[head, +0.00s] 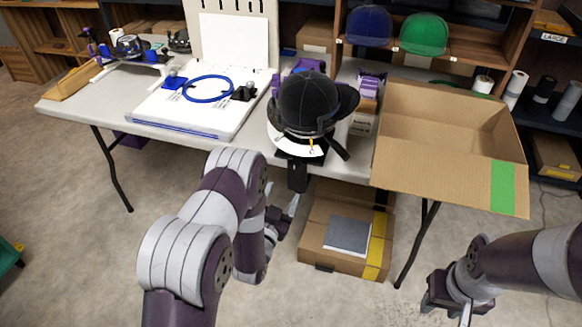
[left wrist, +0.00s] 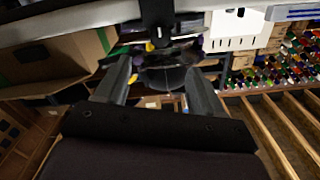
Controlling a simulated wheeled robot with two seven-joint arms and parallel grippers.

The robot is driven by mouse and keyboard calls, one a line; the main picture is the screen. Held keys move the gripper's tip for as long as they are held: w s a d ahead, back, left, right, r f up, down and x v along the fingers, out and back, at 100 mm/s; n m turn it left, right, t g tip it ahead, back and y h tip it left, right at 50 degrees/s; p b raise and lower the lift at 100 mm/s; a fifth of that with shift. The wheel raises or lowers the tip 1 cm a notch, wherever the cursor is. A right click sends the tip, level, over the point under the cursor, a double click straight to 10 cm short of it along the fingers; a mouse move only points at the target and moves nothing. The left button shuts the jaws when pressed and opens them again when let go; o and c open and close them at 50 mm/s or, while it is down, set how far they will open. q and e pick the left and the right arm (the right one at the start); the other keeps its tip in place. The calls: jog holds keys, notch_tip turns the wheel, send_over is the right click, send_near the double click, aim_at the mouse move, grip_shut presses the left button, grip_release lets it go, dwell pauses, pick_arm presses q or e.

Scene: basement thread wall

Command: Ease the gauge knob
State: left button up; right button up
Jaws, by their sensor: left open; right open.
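A black cap (head: 307,103) sits on a fixture with a white plate (head: 290,143) at the table's front edge. A small yellow pointer (head: 311,146) shows on the plate. A black clamp-like part (head: 297,176) hangs below the edge; it also shows in the left wrist view (left wrist: 157,22). I cannot tell for sure which part is the gauge knob. My left gripper (head: 287,212) is below and slightly left of the clamp, apart from it, partly hidden by my arm. In the left wrist view its fingers (left wrist: 160,72) are open and empty. My right gripper (head: 456,306) is open, low at the right.
A large open cardboard box (head: 450,178) with green tape stands on the table's right end. A closed carton (head: 320,240) with a grey sheet lies under the table. A white board with a blue hoop (head: 208,89) lies left of the cap.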

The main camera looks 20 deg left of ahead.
aim_at(294, 165)
pick_arm(q)
jog(key=w+b, duration=0.1)
jog(key=w, duration=1)
jog(key=shift+w+d+f, duration=0.1)
jog(key=shift+w+d, duration=0.05)
jog(key=shift+w, duration=0.25)
jog(key=c, duration=1.1)
jog(key=shift+o, duration=0.2)
